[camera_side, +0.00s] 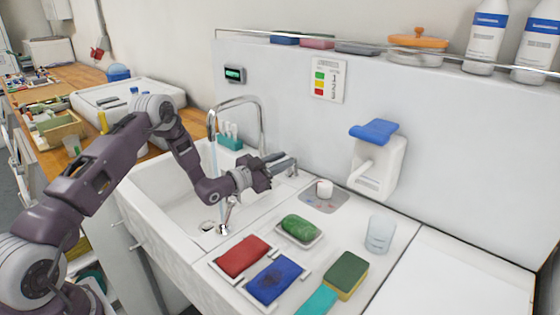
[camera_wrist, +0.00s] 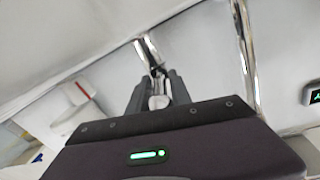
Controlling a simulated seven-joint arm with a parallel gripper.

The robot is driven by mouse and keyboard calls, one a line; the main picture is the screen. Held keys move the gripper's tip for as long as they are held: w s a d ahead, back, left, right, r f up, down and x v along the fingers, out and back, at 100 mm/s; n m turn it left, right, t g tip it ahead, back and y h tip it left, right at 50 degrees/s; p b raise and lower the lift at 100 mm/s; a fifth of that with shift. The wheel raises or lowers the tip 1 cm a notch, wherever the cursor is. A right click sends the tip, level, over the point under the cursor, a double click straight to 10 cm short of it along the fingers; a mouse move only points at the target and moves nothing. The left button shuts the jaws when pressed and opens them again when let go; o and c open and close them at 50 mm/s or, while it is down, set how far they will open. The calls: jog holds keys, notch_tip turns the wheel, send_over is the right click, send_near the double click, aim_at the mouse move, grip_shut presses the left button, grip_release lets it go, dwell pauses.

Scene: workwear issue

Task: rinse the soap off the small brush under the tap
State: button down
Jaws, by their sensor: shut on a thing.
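The chrome tap (camera_side: 263,125) arches over the white sink (camera_side: 165,195), and a thin stream of water (camera_side: 213,165) falls from its spout. My gripper (camera_side: 282,164) is at the back of the sink, right of the spout's upright. In the wrist view, my gripper (camera_wrist: 158,88) is shut on a small pale, shiny piece that looks like a tap lever (camera_wrist: 157,101); its fingers hide much of it. The tap's upright (camera_wrist: 244,50) stands to the right there. I cannot pick out the small brush for certain; a teal holder (camera_side: 230,143) behind the sink holds several white-handled items.
On the right counter are a green soap on a dish (camera_side: 300,228), a red cloth (camera_side: 242,257), a blue cloth (camera_side: 276,280), a sponge (camera_side: 346,275) and a clear cup (camera_side: 380,234). A white knob (camera_side: 324,187) sits on a metal plate. A dispenser (camera_side: 378,165) hangs on the wall.

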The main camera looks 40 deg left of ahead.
jog(key=shift+a, duration=0.1)
jog(key=c, duration=1.4)
grip_release()
jog(key=shift+o, duration=0.2)
jog(key=shift+s, duration=0.1)
jog(key=s, duration=0.6)
jog(key=shift+s+a, duration=0.35)
jog(key=shift+s, duration=0.05)
